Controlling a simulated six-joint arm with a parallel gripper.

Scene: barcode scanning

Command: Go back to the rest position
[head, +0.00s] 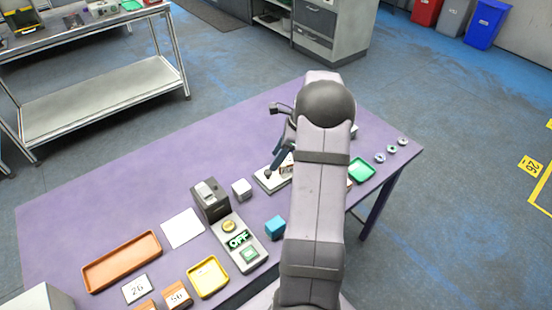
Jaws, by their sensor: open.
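My gripper (282,142) shows only in part in the head view, left of my arm's far end, over the purple table (130,190). My arm hides the rest of it. A dark finger slants down to the left, close to a pale flat stand (265,182) with a small brown block (287,166) on it. The jaws are open and I see nothing held. The scanner station (238,240), with a dark head, a sign reading OFF and a green button, stands to the left of my arm. A blue cube (275,227) and a white cube (241,189) lie near it.
An orange tray (122,261), a white sheet (183,228), a yellow tray (208,277) and numbered blocks (177,294) lie at the front left. A green tray (362,169) and small rings (391,149) lie at the right. The table's back left is clear.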

